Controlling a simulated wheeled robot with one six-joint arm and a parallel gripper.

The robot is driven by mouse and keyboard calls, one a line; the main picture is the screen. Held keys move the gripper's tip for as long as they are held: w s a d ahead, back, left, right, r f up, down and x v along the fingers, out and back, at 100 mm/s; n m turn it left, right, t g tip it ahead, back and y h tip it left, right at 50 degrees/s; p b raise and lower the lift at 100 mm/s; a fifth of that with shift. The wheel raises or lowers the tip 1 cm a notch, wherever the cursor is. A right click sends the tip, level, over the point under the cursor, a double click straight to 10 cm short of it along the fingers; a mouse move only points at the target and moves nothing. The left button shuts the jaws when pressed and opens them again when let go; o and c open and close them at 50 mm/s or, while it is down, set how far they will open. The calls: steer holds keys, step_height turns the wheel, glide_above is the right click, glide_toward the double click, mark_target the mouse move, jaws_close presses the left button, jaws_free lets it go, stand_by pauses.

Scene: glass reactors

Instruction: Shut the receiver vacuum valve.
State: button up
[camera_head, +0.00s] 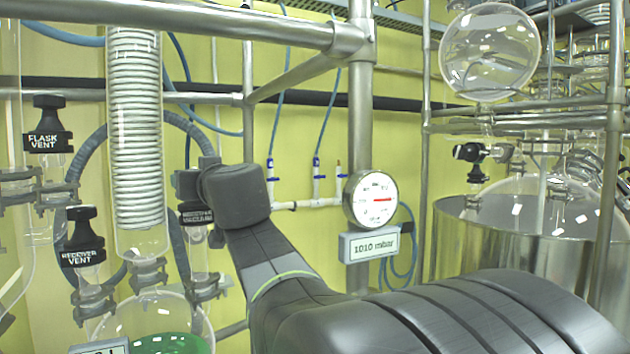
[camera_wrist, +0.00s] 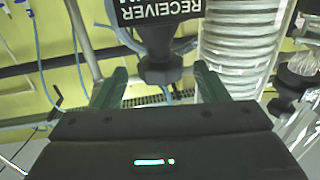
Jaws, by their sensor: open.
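The receiver vacuum valve is a black knob with a white-lettered label (camera_head: 196,217), on a glass neck left of centre in the head view. My wrist partly covers its top there. In the wrist view its black knob (camera_wrist: 160,68) shows large and upside down, with the "RECEIVER" lettering at the top edge. My gripper (camera_wrist: 156,78) is open, its two green fingers on either side of the knob's narrower end. Gaps show between the fingers and the knob, and nothing is gripped. In the head view the fingers are not clearly visible.
The receiver vent knob (camera_head: 83,238) and flask vent knob (camera_head: 47,125) stand to the left. The coiled glass condenser (camera_head: 136,125) rises close beside the valve, above a flask of green liquid (camera_head: 172,344). A round gauge (camera_head: 371,199) and a steel frame post (camera_head: 361,110) stand right.

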steer(key=shift+x, duration=1.65)
steer(key=shift+c, duration=0.5)
steer(key=c, duration=0.9)
steer(key=shift+r, duration=0.1)
steer(key=shift+a+r, duration=0.1)
steer(key=shift+r, duration=0.05)
